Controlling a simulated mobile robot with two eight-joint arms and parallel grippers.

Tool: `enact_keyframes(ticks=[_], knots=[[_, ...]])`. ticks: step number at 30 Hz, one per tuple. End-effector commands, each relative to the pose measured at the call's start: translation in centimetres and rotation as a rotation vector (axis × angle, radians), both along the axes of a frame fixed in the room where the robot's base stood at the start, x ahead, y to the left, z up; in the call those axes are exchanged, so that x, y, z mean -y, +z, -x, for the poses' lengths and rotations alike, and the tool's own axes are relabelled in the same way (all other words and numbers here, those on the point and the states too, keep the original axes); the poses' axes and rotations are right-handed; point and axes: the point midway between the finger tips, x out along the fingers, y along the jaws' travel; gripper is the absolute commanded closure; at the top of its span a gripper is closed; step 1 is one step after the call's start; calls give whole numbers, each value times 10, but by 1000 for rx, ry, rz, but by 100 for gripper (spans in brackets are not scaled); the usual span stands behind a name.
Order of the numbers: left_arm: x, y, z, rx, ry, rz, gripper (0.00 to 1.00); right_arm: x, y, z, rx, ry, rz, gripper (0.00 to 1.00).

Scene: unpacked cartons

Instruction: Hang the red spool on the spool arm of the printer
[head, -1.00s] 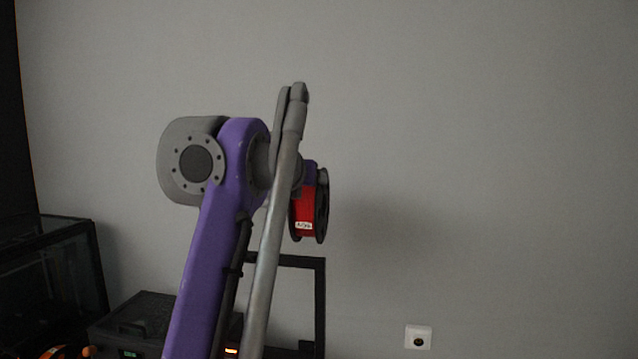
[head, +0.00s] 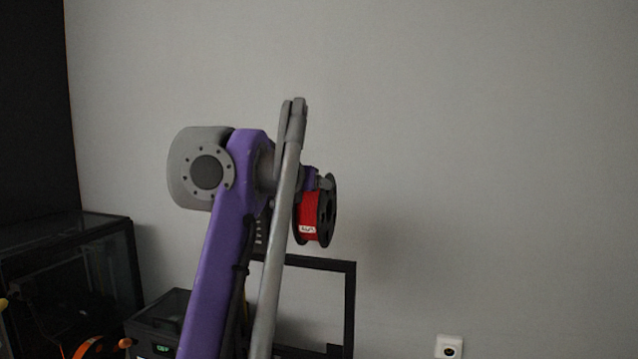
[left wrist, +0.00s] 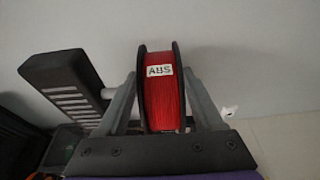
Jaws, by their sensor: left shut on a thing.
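My left gripper (head: 322,184) is raised and shut on the red spool (head: 310,214), mostly behind my own arm in the head view. The spool has black flanges and a white label reading "ABS". In the left wrist view the spool (left wrist: 166,100) stands upright between the two grey fingers. A black-framed printer (head: 351,305) stands below and behind the spool, partly hidden by my arm. My right gripper is out of view.
A dark glass-sided enclosure (head: 75,265) stands at the lower left. A black box with a green display (head: 158,315) is beside it, with orange items in front. A wall socket (head: 449,347) is at the lower right. The wall right of the spool is clear.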

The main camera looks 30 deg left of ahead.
Motion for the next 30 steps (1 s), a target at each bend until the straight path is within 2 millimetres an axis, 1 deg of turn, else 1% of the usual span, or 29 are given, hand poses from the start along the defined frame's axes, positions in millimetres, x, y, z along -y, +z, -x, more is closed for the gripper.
enact_keyframes(ticks=[21,30], knots=[[-47,-1,15,2,2,0,100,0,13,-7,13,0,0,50],[-61,-7,20,3,1,1,100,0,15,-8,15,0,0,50]])
